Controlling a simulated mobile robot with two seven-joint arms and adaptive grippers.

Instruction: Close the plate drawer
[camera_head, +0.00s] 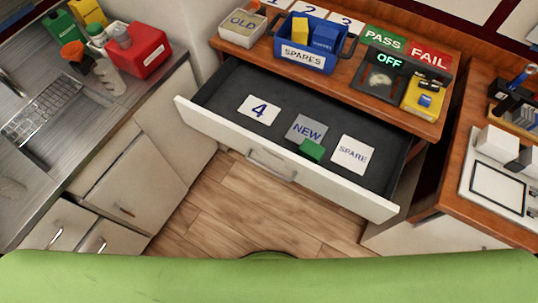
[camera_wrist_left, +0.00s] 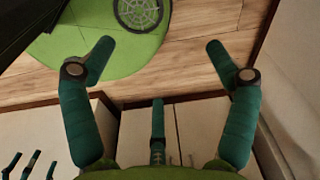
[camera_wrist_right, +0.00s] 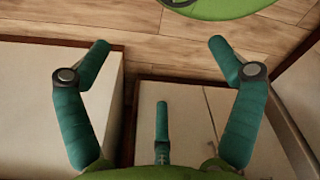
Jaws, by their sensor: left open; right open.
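The plate drawer (camera_head: 188,113) stands pulled out from the wooden counter in the head view, with its white front toward me and a metal handle (camera_head: 270,165) on that front. In its dark tray lie plates marked 4 (camera_head: 259,109), NEW (camera_head: 306,129) and SPARE (camera_head: 352,154). A green block (camera_head: 311,150) sits at the lower edge of the NEW plate. My left gripper (camera_wrist_left: 158,50) is open and empty over the floor in its wrist view. My right gripper (camera_wrist_right: 155,50) is also open and empty. Neither gripper shows in the head view.
On the counter above the drawer stand a blue SPARES bin (camera_head: 305,55), an OLD box (camera_head: 243,25) and a yellow device (camera_head: 424,98). A red container (camera_head: 143,50) stands on the left counter. A side counter (camera_head: 452,205) flanks the right. Wooden floor (camera_head: 235,205) lies clear before the drawer.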

